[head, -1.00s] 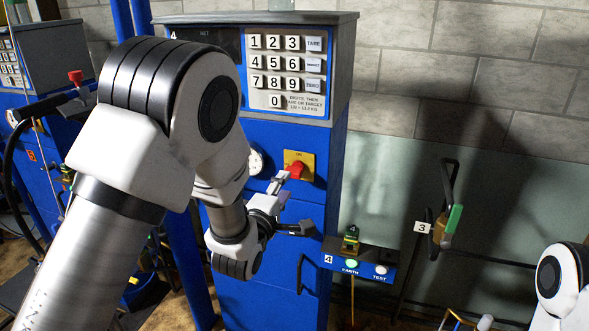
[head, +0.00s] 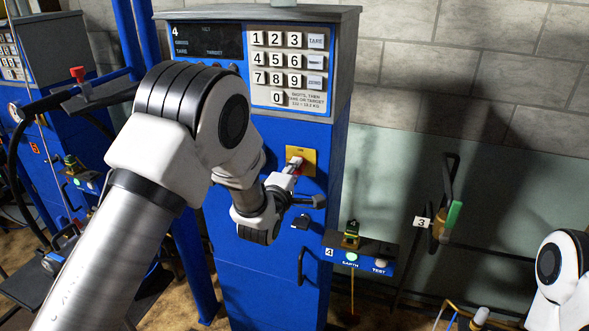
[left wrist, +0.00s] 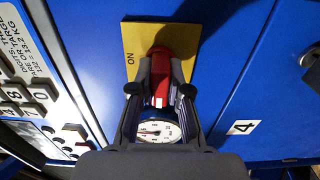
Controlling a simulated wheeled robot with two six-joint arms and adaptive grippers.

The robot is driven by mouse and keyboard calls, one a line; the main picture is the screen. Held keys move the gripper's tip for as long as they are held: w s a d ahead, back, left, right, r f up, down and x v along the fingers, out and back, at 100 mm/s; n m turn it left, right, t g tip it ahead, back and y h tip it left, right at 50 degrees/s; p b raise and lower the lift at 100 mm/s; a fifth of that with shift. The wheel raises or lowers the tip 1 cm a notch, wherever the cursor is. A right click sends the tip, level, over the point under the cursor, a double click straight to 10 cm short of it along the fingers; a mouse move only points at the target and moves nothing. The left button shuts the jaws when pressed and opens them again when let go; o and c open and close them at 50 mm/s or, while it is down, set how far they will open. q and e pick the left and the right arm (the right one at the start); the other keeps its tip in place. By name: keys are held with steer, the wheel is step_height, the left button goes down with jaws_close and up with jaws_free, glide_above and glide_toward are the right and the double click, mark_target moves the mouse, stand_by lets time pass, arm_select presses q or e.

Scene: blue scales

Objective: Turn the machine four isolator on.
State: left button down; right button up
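The machine four isolator is a red handle (left wrist: 160,72) on a yellow plate (left wrist: 185,40) marked ON along one edge. In the head view the yellow plate (head: 308,157) is on the blue front of the machine marked 4, below the keypad. My left gripper (head: 296,167) is at the handle there and covers part of it. In the left wrist view the fingers (left wrist: 160,88) are close against both sides of the handle, shut on it. The handle lies roughly level across the plate. The right arm shows at the right edge; its gripper is out of view.
A round dial (left wrist: 158,131) is beside the handle in the left wrist view. Below right of the isolator, a small panel (head: 368,248) marked 4 carries the EARTH and TEST buttons. A black door handle (head: 301,266) juts out lower down. Another blue machine stands left.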

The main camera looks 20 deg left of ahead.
arm_select(q)
steer(key=shift+f, duration=0.1)
steer(key=m+b, duration=0.3)
steer(key=shift+f+m, duration=0.1)
steer(key=shift+m, duration=0.3)
steer(key=m+b, duration=0.4)
steer(key=m, duration=0.1)
steer(key=m+b, duration=0.3)
steer(key=m, duration=0.1)
steer(key=shift+d+m, duration=0.1)
steer(key=shift+m, duration=0.3)
steer(key=m+b, duration=0.2)
steer(key=m, duration=0.2)
steer(key=shift+r, duration=0.2)
steer(key=shift+m, duration=0.3)
steer(key=c, duration=1.1)
jaws_free()
steer(key=shift+r, duration=0.1)
